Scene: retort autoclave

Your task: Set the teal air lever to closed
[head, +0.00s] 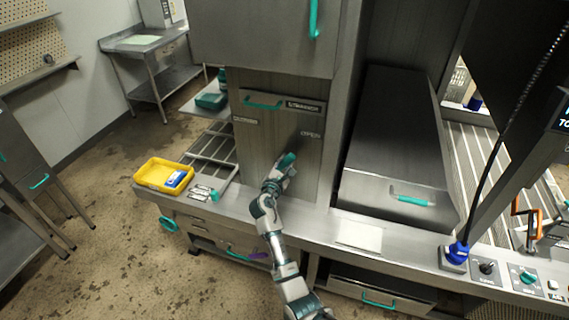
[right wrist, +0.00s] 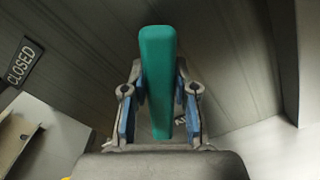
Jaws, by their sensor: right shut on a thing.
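The teal air lever (head: 287,160) is on the grey metal panel at the middle of the head view. It leans up and slightly right there. An OPEN label (head: 310,134) is to its upper right, and a label (head: 245,120) is at the upper left. In the right wrist view the teal lever (right wrist: 158,80) stands between the blue-padded fingers, and a CLOSED sign (right wrist: 22,63) is at the left. My right gripper (head: 281,170) is shut on the lever, hiding its lower part in the head view. My left gripper is not in view.
A yellow bin (head: 150,181) with a blue-and-white item stands on the counter at the left. A teal handle (head: 262,104) is on the panel above the lever. A grey sloped cover (head: 395,130) is at the right.

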